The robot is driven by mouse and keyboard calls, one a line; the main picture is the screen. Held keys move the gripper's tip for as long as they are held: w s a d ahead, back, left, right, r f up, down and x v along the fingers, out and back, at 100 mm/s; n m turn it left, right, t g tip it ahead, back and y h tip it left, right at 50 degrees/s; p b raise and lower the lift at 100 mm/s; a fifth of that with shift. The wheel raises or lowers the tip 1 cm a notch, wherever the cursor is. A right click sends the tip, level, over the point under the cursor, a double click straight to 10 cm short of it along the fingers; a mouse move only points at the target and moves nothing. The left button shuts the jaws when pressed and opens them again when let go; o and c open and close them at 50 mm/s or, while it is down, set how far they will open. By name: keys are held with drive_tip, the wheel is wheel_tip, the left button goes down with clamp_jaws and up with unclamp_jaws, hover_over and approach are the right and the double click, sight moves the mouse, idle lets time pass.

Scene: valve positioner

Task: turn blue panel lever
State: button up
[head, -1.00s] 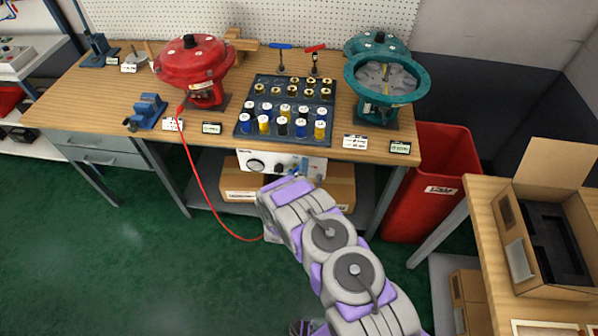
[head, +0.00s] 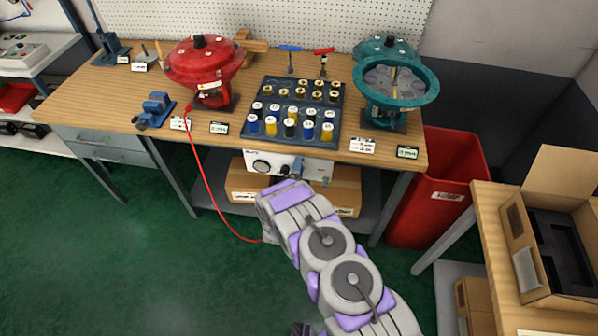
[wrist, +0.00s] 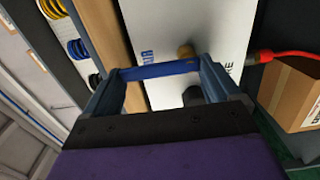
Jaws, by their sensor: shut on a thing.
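The white control panel (head: 268,163) hangs under the front edge of the wooden bench, with a dark round knob at its left. My gripper (head: 299,173) is at the right part of the panel, mostly hidden behind my own wrist in the head view. In the wrist view the blue lever (wrist: 158,70) lies crosswise between the two fingertips of my gripper (wrist: 160,78), which are shut on its ends. The white panel face (wrist: 220,35) shows just beyond it, with a brass-coloured fitting. The lever is too small to make out clearly in the head view.
A cardboard box (head: 345,190) sits on the shelf below the panel. A red bin (head: 440,190) stands to the right. The green floor at left is clear.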

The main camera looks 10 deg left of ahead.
drive_tip(key=shift+s+a+f, duration=0.1)
drive_tip(key=shift+a+f, duration=0.05)
drive_tip(key=shift+a, duration=0.1)
drive_tip(key=o, duration=1.1)
drive_tip(key=shift+c, duration=0.2)
drive_tip(key=shift+o, duration=0.8)
drive_tip(key=shift+a, duration=0.15)
drive_tip(key=s+p, duration=0.4)
drive_tip(key=s, duration=1.3)
drive_tip(key=shift+a, duration=0.25)
